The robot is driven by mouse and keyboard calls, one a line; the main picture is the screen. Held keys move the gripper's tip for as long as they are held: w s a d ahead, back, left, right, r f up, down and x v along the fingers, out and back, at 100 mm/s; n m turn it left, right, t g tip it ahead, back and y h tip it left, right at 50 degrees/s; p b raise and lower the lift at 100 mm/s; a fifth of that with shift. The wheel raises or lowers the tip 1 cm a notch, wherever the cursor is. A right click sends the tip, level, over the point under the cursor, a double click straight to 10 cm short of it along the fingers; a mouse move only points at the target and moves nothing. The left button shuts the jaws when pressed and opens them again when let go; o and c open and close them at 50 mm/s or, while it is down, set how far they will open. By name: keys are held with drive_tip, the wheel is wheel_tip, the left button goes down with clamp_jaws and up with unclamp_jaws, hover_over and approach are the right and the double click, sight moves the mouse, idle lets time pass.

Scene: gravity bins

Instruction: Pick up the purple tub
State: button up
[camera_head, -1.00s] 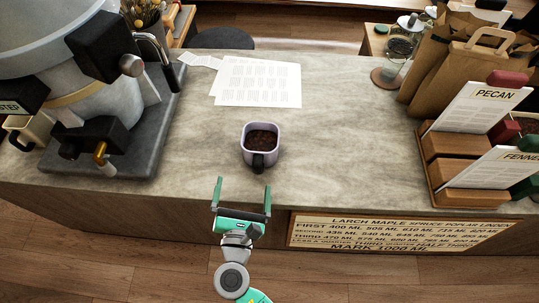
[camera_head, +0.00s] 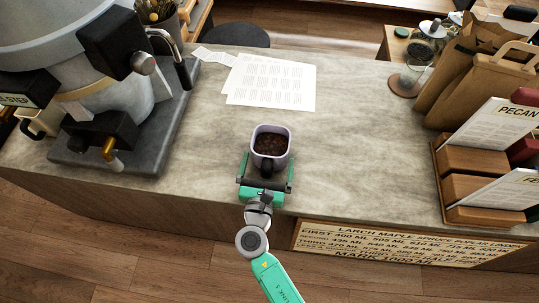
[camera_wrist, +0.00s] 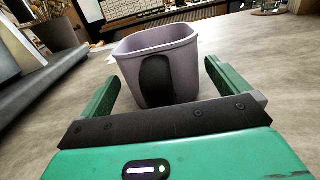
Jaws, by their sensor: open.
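The purple tub (camera_head: 270,143) is a pale purple, square-rimmed container with a black handle and dark brown contents. It stands upright on the stone counter near its front edge. It also shows in the wrist view (camera_wrist: 186,64), with the black handle facing my gripper. My gripper (camera_head: 268,165) is open, with its green fingers to the left and right of the tub's near part. In the wrist view my gripper (camera_wrist: 160,85) shows a finger on each side, with a gap visible at both sides of the tub. The tub's base is partly hidden behind my gripper.
A large grey machine (camera_head: 75,75) stands at the left on a dark slab. Printed sheets (camera_head: 270,83) lie behind the tub. A wooden card rack (camera_head: 470,190) and paper bags (camera_head: 490,85) stand at the right. The counter around the tub is clear.

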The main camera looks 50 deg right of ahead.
sight(269, 161)
drive_tip(key=shift+d, duration=0.1)
drive_tip(key=shift+c, duration=0.2)
drive_tip(key=c, duration=1.3)
drive_tip(key=shift+r+p, duration=0.9)
drive_tip(key=shift+r, duration=0.75)
drive_tip(key=shift+s+r, duration=0.25)
drive_tip(key=shift+s, duration=0.05)
drive_tip(key=s+a, duration=0.1)
drive_tip(key=s, duration=0.4)
drive_tip(key=s+a+p, duration=0.1)
drive_tip(key=s, duration=0.4)
drive_tip(key=s+a+r, duration=0.1)
drive_tip(key=s+a, duration=0.1)
drive_tip(key=s, duration=0.3)
drive_tip(key=shift+r+p, duration=0.1)
drive_tip(key=shift+p, duration=0.25)
